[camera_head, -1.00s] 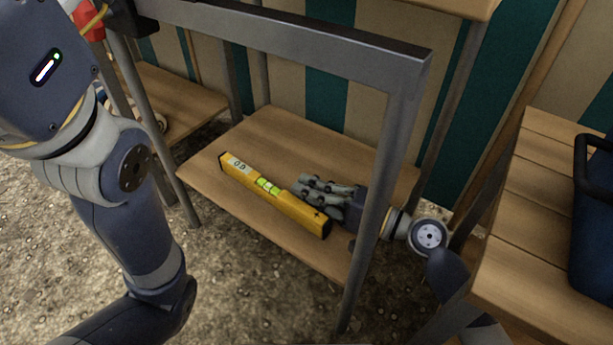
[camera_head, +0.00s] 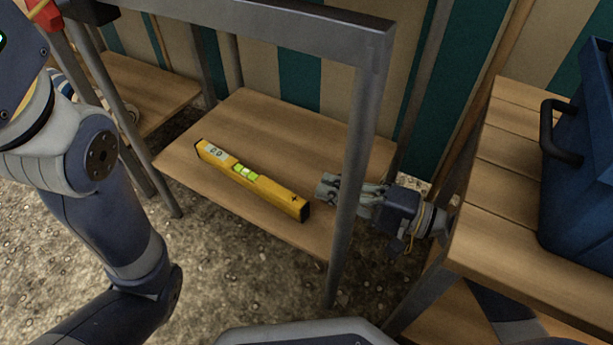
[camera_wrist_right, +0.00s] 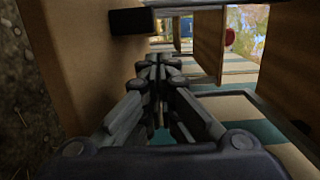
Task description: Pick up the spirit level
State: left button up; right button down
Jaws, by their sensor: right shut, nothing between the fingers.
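The yellow spirit level (camera_head: 272,193) with a green vial window lies flat on the lower wooden shelf (camera_head: 240,112), in the head view. My right gripper (camera_head: 328,186) is just right of the level's near end, partly behind the grey metal post, with a small gap between them. Its fingers are together and empty; in the wrist view the fingertips (camera_wrist_right: 157,62) meet ahead of the palm.
A grey metal frame (camera_head: 372,60) stands around the shelf, its front post close to my right gripper. A slatted wooden bench (camera_head: 495,180) with a blue crate (camera_head: 575,200) is at the right. Gravelly ground lies in front. The shelf around the level is clear.

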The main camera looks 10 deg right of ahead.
jog(key=shift+v, duration=1.35)
